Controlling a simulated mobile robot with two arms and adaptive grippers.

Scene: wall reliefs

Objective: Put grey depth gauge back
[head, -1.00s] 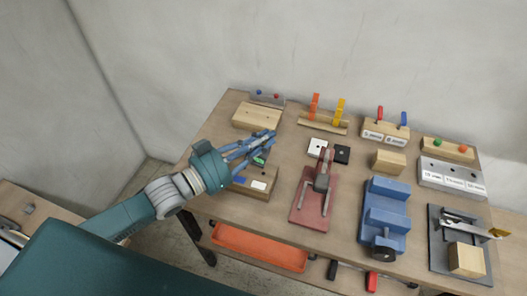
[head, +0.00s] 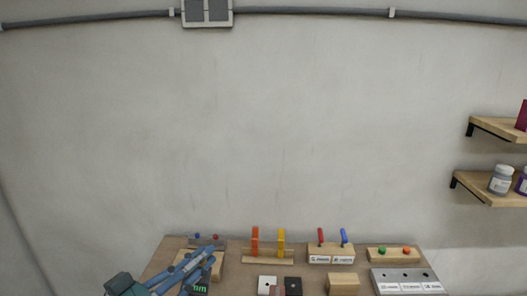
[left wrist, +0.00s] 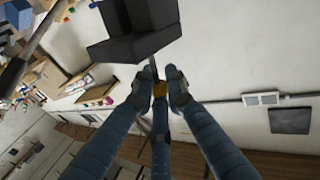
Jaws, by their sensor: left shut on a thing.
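In the left wrist view, the grey depth gauge (left wrist: 135,32) shows as a dark, stepped body on a thin stem. My left gripper (left wrist: 160,90) is shut on it, with a small orange-yellow part between the fingertips. In the head view my left gripper (head: 205,257) reaches in at the lower left, over the left part of the workbench (head: 160,262). A dark piece with a green display (head: 200,289) shows beside the fingers; I cannot tell whether it belongs to the gauge. My right gripper is in neither view.
Wall shelves (head: 490,190) hang at the right.

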